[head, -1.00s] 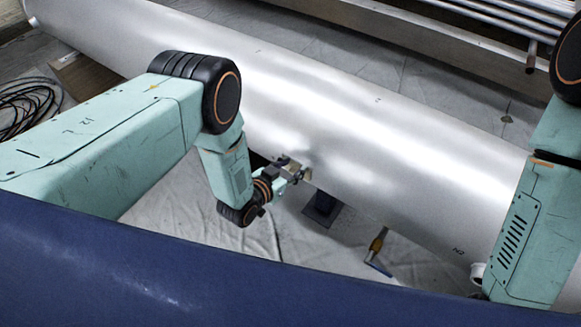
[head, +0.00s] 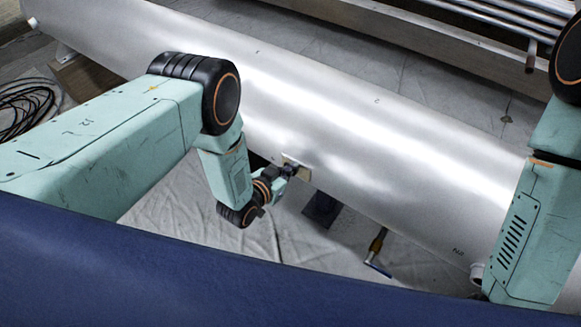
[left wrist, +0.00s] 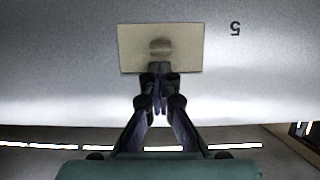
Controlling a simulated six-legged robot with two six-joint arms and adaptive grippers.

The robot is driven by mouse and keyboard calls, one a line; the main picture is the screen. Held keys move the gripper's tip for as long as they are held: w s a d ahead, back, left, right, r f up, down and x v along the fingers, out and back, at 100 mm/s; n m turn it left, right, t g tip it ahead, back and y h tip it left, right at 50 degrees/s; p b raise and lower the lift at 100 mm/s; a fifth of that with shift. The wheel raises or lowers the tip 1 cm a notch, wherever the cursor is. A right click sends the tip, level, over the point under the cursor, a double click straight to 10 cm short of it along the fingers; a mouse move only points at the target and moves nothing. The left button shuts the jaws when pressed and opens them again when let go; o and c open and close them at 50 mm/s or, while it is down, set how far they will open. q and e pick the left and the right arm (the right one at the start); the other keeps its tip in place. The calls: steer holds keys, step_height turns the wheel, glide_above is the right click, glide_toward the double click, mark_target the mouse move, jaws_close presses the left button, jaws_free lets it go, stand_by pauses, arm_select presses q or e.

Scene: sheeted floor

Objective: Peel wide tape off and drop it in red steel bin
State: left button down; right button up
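The wide tape (head: 303,172) is a pale beige rectangle on the near side of a large silver pipe (head: 345,125). In the left wrist view the tape (left wrist: 135,48) looks flat, with straight edges and a dark smudge near its middle. My left gripper (head: 289,168) is at the tape, its fingers partly hiding it. In the left wrist view the left gripper's fingertips (left wrist: 160,70) are together and overlap the tape's lower edge. I cannot tell whether they pinch the edge. My right gripper is out of view, and no red steel bin shows.
A dark support (head: 322,208) stands under the pipe. Coiled black cable (head: 25,105) lies at the left. Metal tubes (head: 500,15) lie at the back right.

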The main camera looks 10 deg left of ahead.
arm_select(q)
steer(key=shift+w+a+r, duration=0.1)
steer(key=shift+r, duration=0.05)
steer(key=shift+s+a+p, duration=0.3)
steer(key=shift+s+p, duration=0.1)
steer(key=shift+s, duration=0.4)
steer(key=shift+s+a, duration=0.1)
steer(key=shift+s, duration=0.2)
steer(key=shift+s+a+f, duration=0.15)
steer(key=shift+s+f, duration=0.05)
steer(key=shift+s, duration=0.15)
steer(key=shift+s+a+p, duration=0.3)
steer(key=shift+s+p, duration=0.3)
steer(key=shift+s, duration=0.1)
steer(key=c, duration=2)
jaws_free()
steer(key=shift+c, duration=0.2)
steer(key=o, duration=0.4)
steer(key=shift+o, duration=0.2)
steer(key=shift+s, duration=0.1)
